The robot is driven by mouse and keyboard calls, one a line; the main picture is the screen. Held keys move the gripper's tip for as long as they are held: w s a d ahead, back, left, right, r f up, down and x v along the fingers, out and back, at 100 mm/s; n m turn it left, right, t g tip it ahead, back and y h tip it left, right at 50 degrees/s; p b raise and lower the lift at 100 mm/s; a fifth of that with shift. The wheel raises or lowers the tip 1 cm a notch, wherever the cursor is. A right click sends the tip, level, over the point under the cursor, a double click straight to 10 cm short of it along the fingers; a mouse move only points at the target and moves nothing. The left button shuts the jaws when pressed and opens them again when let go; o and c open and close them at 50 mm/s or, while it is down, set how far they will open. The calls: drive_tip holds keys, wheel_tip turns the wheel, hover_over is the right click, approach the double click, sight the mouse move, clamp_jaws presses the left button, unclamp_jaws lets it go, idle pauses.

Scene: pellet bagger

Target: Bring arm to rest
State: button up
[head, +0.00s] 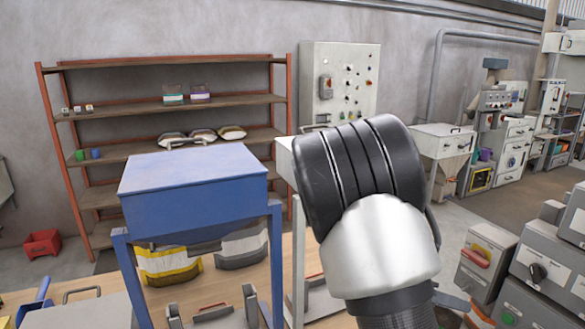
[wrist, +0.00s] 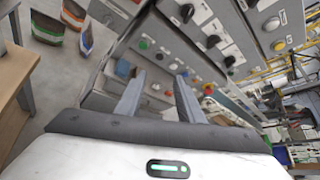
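My gripper (wrist: 158,98) shows in the wrist view with its two grey fingers apart and nothing between them. Beyond the fingers is a grey control panel (wrist: 190,65) with coloured buttons and knobs, and the fingers appear clear of it. The wrist view is strongly tilted. In the head view my arm's black and silver links rise at the centre right and hide part of the bench behind. The gripper itself does not show in the head view.
A blue hopper on legs (head: 190,185) stands on the wooden bench, with bags below it. Orange-framed shelves (head: 165,100) and a grey control cabinet (head: 340,80) stand at the wall. Grey control boxes (head: 550,265) crowd the right. Several bags (wrist: 65,25) stand on the floor.

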drive_tip(key=s+a+r+m+t+y, duration=0.2)
drive_tip(key=s+a+r+m+y, duration=0.4)
drive_tip(key=a+m, duration=0.4)
drive_tip(key=s+a+r+m+t+y, duration=0.3)
drive_tip(key=s+a+r+m+y, duration=0.3)
drive_tip(key=m, duration=1)
drive_tip(key=s+a+r, duration=0.2)
drive_tip(key=s+a, duration=0.2)
drive_tip(key=s, duration=0.1)
drive_tip(key=shift+a+r+y, duration=0.15)
drive_tip(key=shift+a+y, duration=0.15)
drive_tip(key=shift+y, duration=0.1)
drive_tip(key=shift+s, duration=0.1)
